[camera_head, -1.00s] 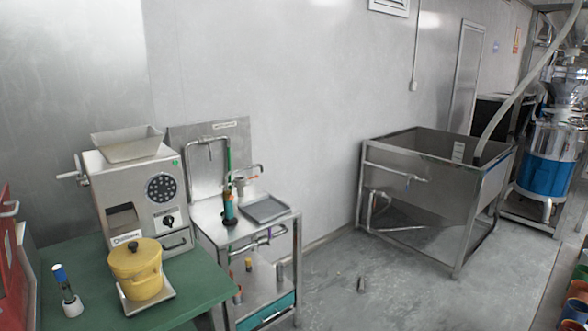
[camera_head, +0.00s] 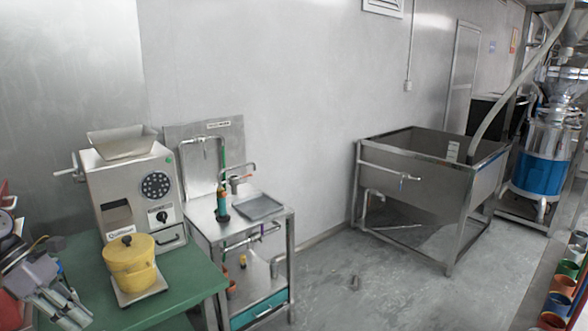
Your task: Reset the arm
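My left gripper (camera_head: 66,308) is at the lower left corner, over the left end of the green table (camera_head: 190,292). Its fingers point down and to the right; whether they are apart or closed is unclear, and I see nothing clearly held. A silver bean grinder (camera_head: 140,190) with a hopper on top and a crank on its left stands at the back of the table. A yellow lidded pot (camera_head: 130,264) sits on a small pale plate (camera_head: 140,292) in front of it, to the right of my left gripper and apart from it. My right gripper is out of view.
A steel stand (camera_head: 270,215) with a tap, a grey tray (camera_head: 258,207) and a green bottle (camera_head: 222,205) is right of the table. A large steel sink (camera_head: 415,185) stands farther right. The floor (camera_head: 350,285) between is mostly clear. Several colored cups (camera_head: 556,304) line the right edge.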

